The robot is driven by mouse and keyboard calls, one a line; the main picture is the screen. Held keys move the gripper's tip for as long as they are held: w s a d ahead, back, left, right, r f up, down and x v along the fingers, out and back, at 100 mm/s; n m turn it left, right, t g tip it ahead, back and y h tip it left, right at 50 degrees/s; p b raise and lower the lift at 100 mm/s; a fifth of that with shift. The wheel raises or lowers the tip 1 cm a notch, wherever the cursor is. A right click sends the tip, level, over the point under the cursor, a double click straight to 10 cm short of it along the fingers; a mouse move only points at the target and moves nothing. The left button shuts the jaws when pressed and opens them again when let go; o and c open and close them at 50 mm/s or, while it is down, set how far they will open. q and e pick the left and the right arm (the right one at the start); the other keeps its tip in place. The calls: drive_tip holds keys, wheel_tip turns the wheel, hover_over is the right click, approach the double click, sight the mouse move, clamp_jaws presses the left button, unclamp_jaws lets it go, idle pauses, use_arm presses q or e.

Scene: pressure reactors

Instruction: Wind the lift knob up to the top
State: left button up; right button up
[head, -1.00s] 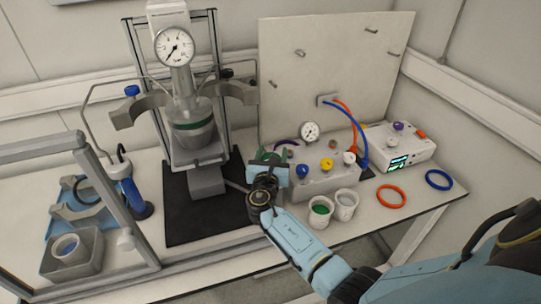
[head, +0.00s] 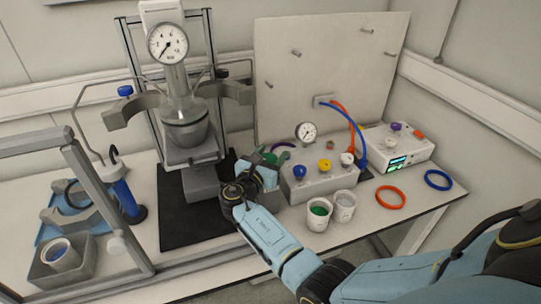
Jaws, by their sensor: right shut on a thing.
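The lift (head: 202,183) is a grey block under a platform (head: 192,156) in the reactor stand, and a grey vessel (head: 185,132) stands on the platform below the reactor head. My right gripper (head: 266,170) is low to the right of the lift, shut on the lift knob. The gripper and wrist hide the knob and its shaft. The vessel's top sits close against the head, with no gap that I can make out. My left gripper is not in view.
A valve box (head: 320,180) with coloured knobs is close on the right of my gripper. Two cups, one a green-filled cup (head: 319,213), stand in front of it. An orange ring (head: 390,197) and a blue ring (head: 438,180) lie farther right. A grey frame (head: 100,195) stands at the left.

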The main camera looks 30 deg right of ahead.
drive_tip(key=o, duration=1)
drive_tip(key=v, duration=1.3)
drive_tip(key=shift+a+b, duration=0.15)
drive_tip(key=shift+b, duration=0.15)
